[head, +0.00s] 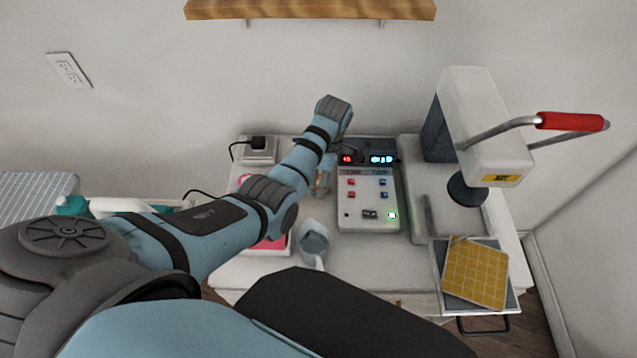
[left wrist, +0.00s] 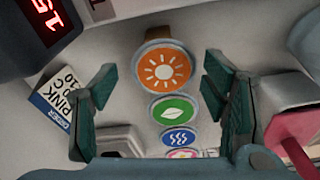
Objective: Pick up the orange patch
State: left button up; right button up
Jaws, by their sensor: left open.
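The orange patch (left wrist: 163,66) is a round disc with a white sun, at the upper middle of the left wrist view. It lies at the far end of a row with a green leaf patch (left wrist: 174,110), a blue wavy patch (left wrist: 180,138) and a partly hidden flower patch (left wrist: 182,153). My left gripper (left wrist: 158,72) is open, its two dark green fingers either side of the row, with nothing held between them. In the head view the left gripper (head: 322,185) is beside the control box, and my arm hides most of the patches. My right gripper is not seen.
A control box (head: 368,195) with lit displays stands right of the gripper. Further right is a press (head: 485,120) with a red handle, and a yellow gridded pad (head: 475,272). A grey jug (head: 313,242) stands in front. A printed card (left wrist: 52,100) lies left of the patches.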

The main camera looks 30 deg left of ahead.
pick_arm(q)
jog(key=shift+s+r, duration=0.2)
jog(key=shift+s, duration=0.15)
jog(key=shift+w+f, duration=0.1)
jog(key=shift+f, duration=0.05)
jog(key=shift+f, duration=0.15)
jog(key=shift+c, duration=0.4)
jog(key=c, duration=0.7)
